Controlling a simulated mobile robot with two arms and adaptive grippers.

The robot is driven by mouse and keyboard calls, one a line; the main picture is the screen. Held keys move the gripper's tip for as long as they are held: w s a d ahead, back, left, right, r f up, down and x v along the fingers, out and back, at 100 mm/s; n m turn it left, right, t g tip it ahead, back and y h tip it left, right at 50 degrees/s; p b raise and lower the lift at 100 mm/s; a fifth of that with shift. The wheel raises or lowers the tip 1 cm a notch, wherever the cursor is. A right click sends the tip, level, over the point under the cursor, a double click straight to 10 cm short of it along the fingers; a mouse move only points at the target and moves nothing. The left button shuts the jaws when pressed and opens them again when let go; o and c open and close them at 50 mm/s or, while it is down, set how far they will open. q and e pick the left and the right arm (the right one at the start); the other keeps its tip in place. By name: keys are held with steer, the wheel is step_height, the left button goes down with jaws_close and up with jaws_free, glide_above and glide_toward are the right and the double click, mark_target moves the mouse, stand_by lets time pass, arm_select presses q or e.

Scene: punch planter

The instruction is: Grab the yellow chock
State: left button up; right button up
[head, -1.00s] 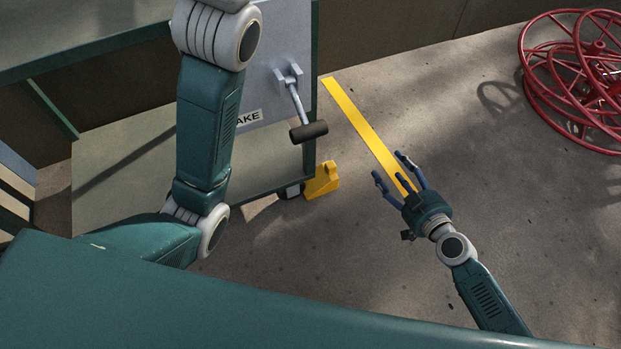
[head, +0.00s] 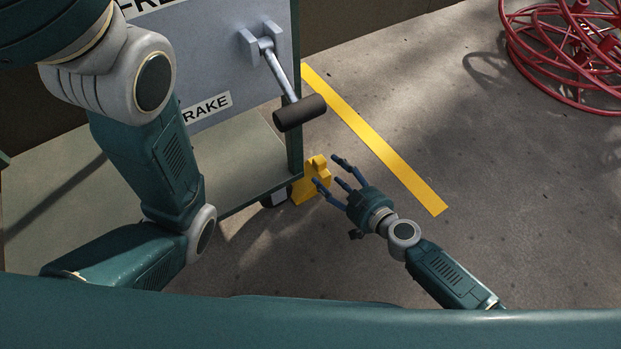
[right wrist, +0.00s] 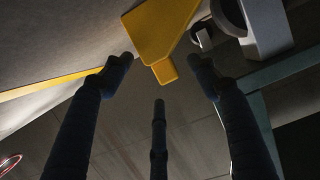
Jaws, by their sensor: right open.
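The yellow chock (head: 311,183) stands on the floor against the wheel at the cart's near right corner in the head view. In the right wrist view the chock (right wrist: 160,30) is at the top centre, ahead of and between the fingertips. My right gripper (head: 332,170) is open and empty just right of the chock; its fingers (right wrist: 165,75) point toward it, and I see no clear contact. My left arm comes in at the left, but its gripper is out of the picture.
The green cart (head: 240,165) has a brake lever with a dark handle (head: 300,113) above the chock. A wheel (right wrist: 228,15) shows beside the chock. A yellow floor stripe (head: 380,145) runs behind my right gripper. Red reels (head: 570,50) stand at the far right. Floor between is clear.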

mark_target(325, 166)
steer(key=b+x, duration=0.2)
steer(key=x, duration=0.2)
steer(key=shift+w, duration=0.4)
jaws_close()
steer(key=shift+r, duration=0.15)
